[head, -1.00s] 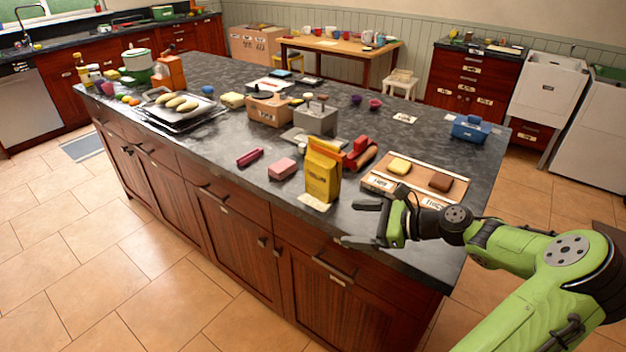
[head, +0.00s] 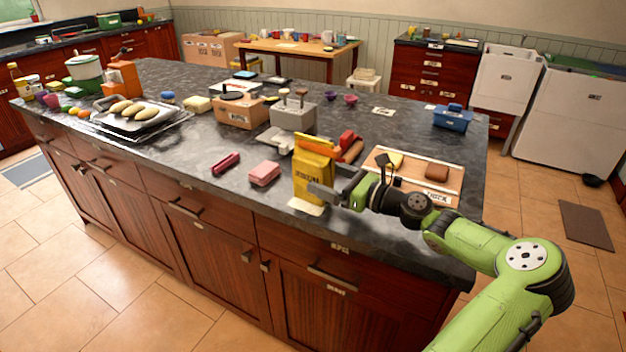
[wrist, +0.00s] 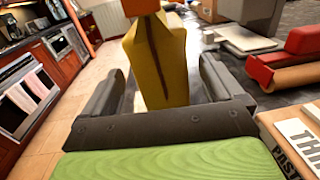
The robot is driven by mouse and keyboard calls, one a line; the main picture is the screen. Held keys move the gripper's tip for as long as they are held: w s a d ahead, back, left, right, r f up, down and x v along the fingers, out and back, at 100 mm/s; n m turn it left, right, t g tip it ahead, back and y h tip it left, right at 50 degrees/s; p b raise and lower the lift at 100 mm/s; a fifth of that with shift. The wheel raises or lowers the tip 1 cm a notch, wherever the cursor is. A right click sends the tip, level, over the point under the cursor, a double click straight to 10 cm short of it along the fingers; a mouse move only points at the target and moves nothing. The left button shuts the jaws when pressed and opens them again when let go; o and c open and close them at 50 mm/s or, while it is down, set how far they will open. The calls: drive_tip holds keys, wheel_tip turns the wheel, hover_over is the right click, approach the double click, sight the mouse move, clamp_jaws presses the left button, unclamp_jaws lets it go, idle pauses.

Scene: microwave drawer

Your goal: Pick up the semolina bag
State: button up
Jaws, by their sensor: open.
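The semolina bag (head: 312,178) is a yellow upright packet with an orange top, standing near the front edge of the dark counter island. My gripper (head: 335,188) is at the bag's right side in the head view, with one finger across the front of the bag. In the wrist view the bag (wrist: 157,60) stands between the two spread fingers of my gripper (wrist: 162,85), with gaps visible beside it. The gripper is open. The bag's far side is hidden.
A pink block (head: 264,173) lies left of the bag. A red-handled rolling item (head: 350,148) lies behind it. A wooden board (head: 452,172) with a yellow and a brown item is to the right. A grey box (head: 293,115) stands farther back.

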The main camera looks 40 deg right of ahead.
sight(313, 172)
drive_tip(key=b+x, duration=0.1)
drive_tip(key=x, duration=0.4)
drive_tip(key=shift+d+b, duration=0.1)
drive_tip(key=shift+b, duration=0.3)
drive_tip(key=shift+r, duration=0.1)
drive_tip(key=shift+c, duration=0.2)
